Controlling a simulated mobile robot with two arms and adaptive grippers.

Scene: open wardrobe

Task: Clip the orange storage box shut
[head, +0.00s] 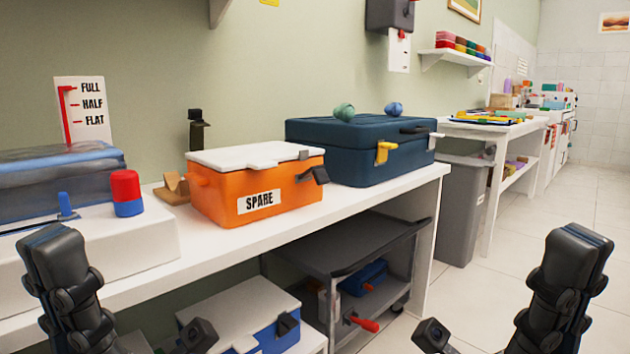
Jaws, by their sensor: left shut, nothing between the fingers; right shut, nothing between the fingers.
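The orange storage box (225,205) with a "SPARE" label stands on the white bench in the head view. Its white lid (245,154) lies on top, with a grey-white tab at the front edge. A dark clip (318,175) sticks out at the right end and looks swung away from the lid. Whether the lid is fully seated cannot be told. My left gripper (52,245) is shut and empty at the lower left, apart from the box. My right gripper (580,245) is shut and empty at the lower right, far from the box.
A blue case (345,150) with a yellow latch stands close behind and right of the box. A red-topped blue container (127,193) and a wooden stand (173,189) are on the left. Below are a dark cart (345,240) and a white-lidded box (240,310). Floor on the right is clear.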

